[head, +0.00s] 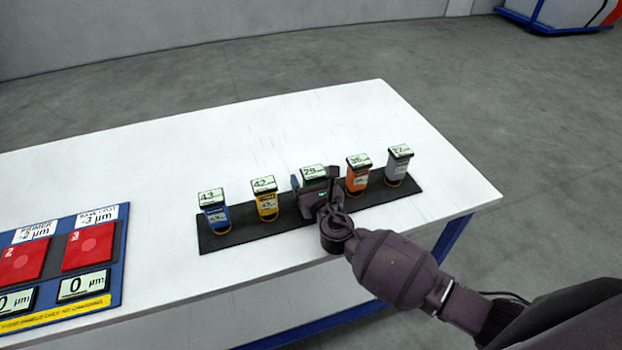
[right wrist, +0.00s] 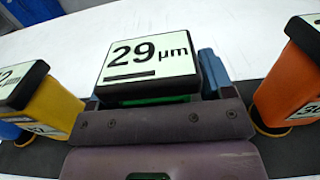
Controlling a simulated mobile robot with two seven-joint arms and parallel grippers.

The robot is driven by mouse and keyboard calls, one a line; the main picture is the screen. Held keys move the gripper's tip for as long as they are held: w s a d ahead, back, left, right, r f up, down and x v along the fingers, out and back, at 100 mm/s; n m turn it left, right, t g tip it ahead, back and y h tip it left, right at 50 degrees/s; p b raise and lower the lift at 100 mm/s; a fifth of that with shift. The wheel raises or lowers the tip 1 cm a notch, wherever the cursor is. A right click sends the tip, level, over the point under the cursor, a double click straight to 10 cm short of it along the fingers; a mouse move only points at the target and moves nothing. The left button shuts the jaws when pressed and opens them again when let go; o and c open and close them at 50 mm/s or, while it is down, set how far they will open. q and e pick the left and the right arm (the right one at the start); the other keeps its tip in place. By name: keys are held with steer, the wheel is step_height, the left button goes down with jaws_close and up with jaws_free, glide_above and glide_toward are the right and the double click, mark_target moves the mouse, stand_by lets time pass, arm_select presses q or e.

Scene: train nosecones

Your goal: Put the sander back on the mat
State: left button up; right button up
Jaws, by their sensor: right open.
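A sander with a screen reading 29 (head: 313,171) stands in the middle of the row on the black mat (head: 240,236). It appears upright and at the height of its neighbours. In the right wrist view its screen (right wrist: 150,62) reads 29 µm, with a strip of green body below; the rest is hidden by my gripper. My right gripper (head: 314,190) is open, low around this sander; whether its fingers touch it cannot be told. My left gripper is out of view.
A blue unit (head: 215,217) and a yellow one (head: 266,205) stand left of it; an orange one (head: 357,178) and a grey one (head: 397,167) stand right. A blue panel board (head: 118,262) with red panels lies at the table's left. The white table (head: 300,110) is clear behind the mat.

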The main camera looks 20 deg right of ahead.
steer(key=shift+r, duration=0.2)
steer(key=s, duration=1.2)
steer(key=shift+d, duration=0.25)
steer(key=s+d+m+g+h, duration=0.1)
steer(key=m, duration=0.2)
steer(key=s+d+m+g+h, duration=0.1)
steer(key=d+m+h, duration=0.1)
steer(key=m, duration=0.2)
steer(key=s+d+m+g+h, duration=0.1)
steer(key=d+m, duration=0.1)
steer(key=m, duration=0.2)
steer(key=shift+s+d+h, duration=0.15)
steer(key=shift+h, duration=0.15)
steer(key=s+d+f+m+g+y, duration=0.1)
steer(key=s+d+m+g+y, duration=0.15)
steer(key=s+m+g, duration=0.65)
steer(key=s+d+m+g+y, duration=0.1)
steer(key=s+d+m+g, duration=0.15)
steer(key=s+m, duration=1.15)
steer(key=w+f+m+t, duration=0.1)
steer(key=w+f+t, duration=0.7)
steer(key=w+f, duration=0.2)
steer(key=shift+f, duration=0.4)
